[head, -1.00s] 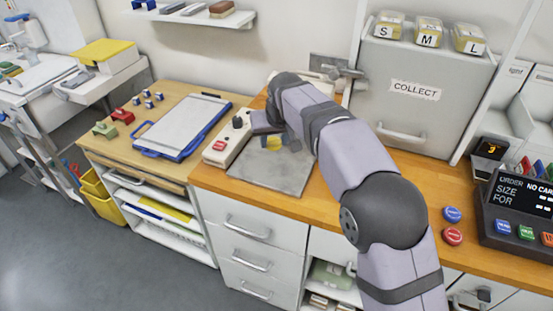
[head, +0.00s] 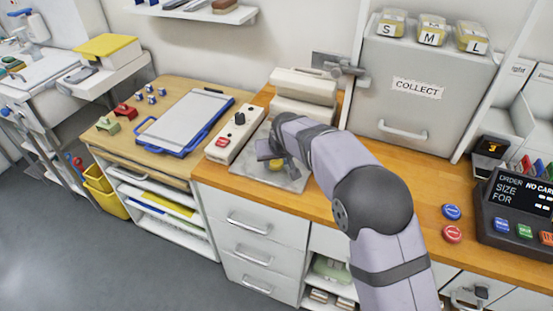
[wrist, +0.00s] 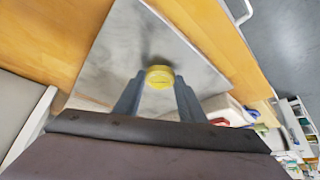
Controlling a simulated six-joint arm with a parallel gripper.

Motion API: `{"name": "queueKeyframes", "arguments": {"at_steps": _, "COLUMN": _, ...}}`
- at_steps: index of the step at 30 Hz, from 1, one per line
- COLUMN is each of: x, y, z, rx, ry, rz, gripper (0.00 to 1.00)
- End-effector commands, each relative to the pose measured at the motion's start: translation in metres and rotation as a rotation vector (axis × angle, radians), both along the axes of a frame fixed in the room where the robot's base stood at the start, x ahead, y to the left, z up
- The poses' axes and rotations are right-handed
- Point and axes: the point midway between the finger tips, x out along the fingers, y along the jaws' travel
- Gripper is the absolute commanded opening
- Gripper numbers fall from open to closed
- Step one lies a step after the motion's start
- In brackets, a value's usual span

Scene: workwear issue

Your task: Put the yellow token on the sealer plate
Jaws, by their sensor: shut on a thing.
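The yellow token (wrist: 159,77) is a small round disc between my gripper's fingertips in the wrist view. In the head view the token (head: 276,166) shows just below my gripper (head: 278,158), partly hidden by it. My gripper (wrist: 157,84) is shut on the token, over the grey metal sealer plate (head: 252,169). The plate also fills the middle of the wrist view (wrist: 115,50). I cannot tell whether the token touches the plate; a dark smudge like a shadow lies beside it.
A white control box (head: 232,133) with a black knob and red button stands left of the plate. A cream block-shaped press (head: 303,87) stands behind it. A blue clipboard (head: 184,122) lies further left. Blue (head: 451,212) and red (head: 452,234) discs lie on the counter at right.

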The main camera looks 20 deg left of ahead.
Motion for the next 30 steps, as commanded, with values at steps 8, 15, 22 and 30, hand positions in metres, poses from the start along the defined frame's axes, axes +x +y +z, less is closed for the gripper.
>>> {"name": "queueKeyframes", "arguments": {"at_steps": 8, "x": 0.000, "y": 0.000, "z": -0.001, "rx": 0.000, "ry": 0.000, "rz": 0.000, "gripper": 0.15}}
{"name": "queueKeyframes", "arguments": {"at_steps": 15, "x": 0.000, "y": 0.000, "z": -0.004, "rx": -0.001, "ry": 0.001, "rz": 0.001, "gripper": 0.55}}
{"name": "queueKeyframes", "arguments": {"at_steps": 22, "x": 0.000, "y": 0.000, "z": -0.004, "rx": 0.000, "ry": 0.000, "rz": 0.001, "gripper": 0.55}}
{"name": "queueKeyframes", "arguments": {"at_steps": 30, "x": -0.003, "y": -0.002, "z": 0.006, "rx": 0.000, "ry": -0.001, "rz": 0.001, "gripper": 0.55}}
